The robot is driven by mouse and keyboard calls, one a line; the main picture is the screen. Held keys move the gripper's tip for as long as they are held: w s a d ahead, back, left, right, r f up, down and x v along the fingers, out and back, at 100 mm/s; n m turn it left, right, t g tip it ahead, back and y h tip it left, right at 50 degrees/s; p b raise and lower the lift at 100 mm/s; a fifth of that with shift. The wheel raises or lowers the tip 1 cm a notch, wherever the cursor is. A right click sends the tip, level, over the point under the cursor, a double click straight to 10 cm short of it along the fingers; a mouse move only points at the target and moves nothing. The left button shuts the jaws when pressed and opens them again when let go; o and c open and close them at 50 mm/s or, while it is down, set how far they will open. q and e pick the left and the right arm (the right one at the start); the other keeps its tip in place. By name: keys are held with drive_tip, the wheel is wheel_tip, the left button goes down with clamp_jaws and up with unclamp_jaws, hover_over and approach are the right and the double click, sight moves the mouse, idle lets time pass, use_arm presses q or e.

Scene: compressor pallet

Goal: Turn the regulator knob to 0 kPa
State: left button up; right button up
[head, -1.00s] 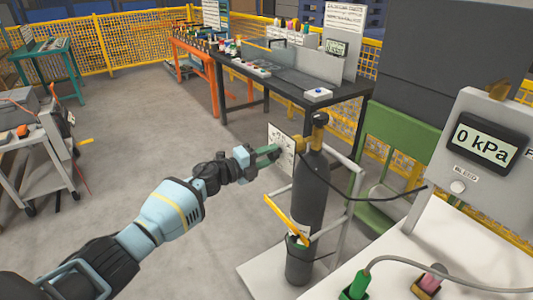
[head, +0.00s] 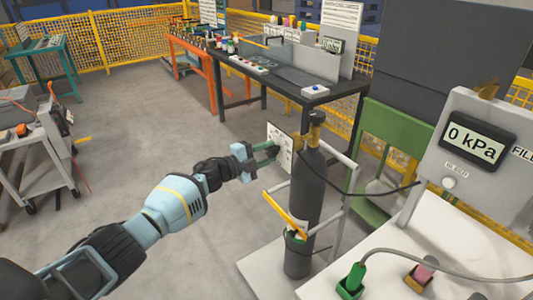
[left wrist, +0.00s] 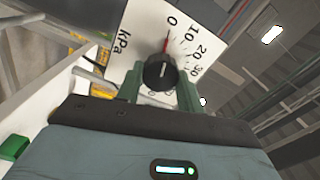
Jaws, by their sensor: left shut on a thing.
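The regulator's white dial plate (head: 283,146) stands beside the dark gas cylinder (head: 305,185) in the head view. In the left wrist view the dial (left wrist: 200,30) shows 0, 10, 20, 30 and kPa. The black round knob (left wrist: 160,72) sits in front of it, with a red pointer (left wrist: 166,44) lined up with the 0 mark. My left gripper (head: 270,153) reaches the dial from the left; its green fingers are shut on the knob, one on each side. The display (head: 476,140) on the grey panel reads 0 kPa. My right gripper is not in view.
A yellow-handled item (head: 284,212) is near the cylinder's front. A white-topped surface (head: 440,240) with a green plug (head: 355,280) stands at right. A black hose (head: 370,192) runs toward the panel. Open floor (head: 130,180) lies left of the cylinder.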

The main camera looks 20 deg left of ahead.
use_arm(q)
drive_tip(key=o, duration=1)
drive_tip(key=shift+s+a, duration=0.3)
drive_tip(key=shift+s, duration=0.1)
drive_tip(key=p+v, duration=0.1)
drive_tip(key=v, duration=0.5)
drive_tip(key=shift+s+a, duration=0.25)
drive_tip(key=shift+s, duration=0.1)
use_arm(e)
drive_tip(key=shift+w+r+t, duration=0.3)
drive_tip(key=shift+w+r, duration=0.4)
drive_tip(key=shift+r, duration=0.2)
use_arm(q)
drive_tip(key=shift+f, duration=0.1)
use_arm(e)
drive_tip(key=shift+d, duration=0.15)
